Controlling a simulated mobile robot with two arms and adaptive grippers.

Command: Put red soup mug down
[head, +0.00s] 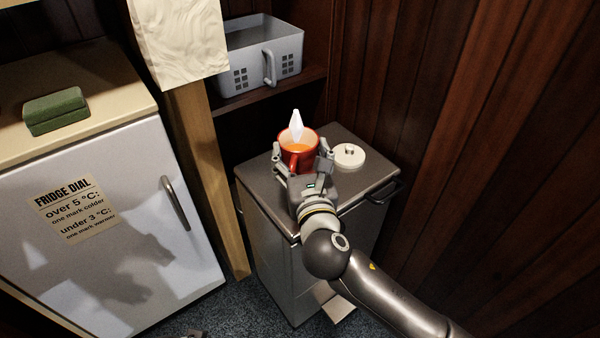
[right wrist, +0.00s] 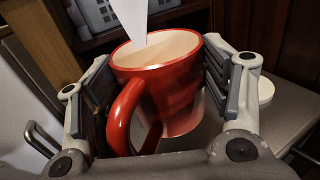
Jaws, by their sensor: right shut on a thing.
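The red soup mug (head: 312,137) is upright over the top of a dark grey cabinet (head: 352,186), with an orange content showing inside in the head view. My right gripper (head: 302,165) is shut on the mug, one finger on each side. In the right wrist view the mug (right wrist: 178,92) fills the space between the fingers, its handle (right wrist: 122,118) toward my palm. A white pointed thing (head: 296,125) stands up at the mug's opening; I cannot tell what it is. Whether the mug's base touches the cabinet top is hidden.
A round white lid-like disc (head: 349,156) lies on the cabinet top, right of the mug. A grey basket (head: 285,60) sits on the shelf behind. A fridge (head: 130,200) with a green block (head: 56,111) on top stands left. The wood-paneled wall is right.

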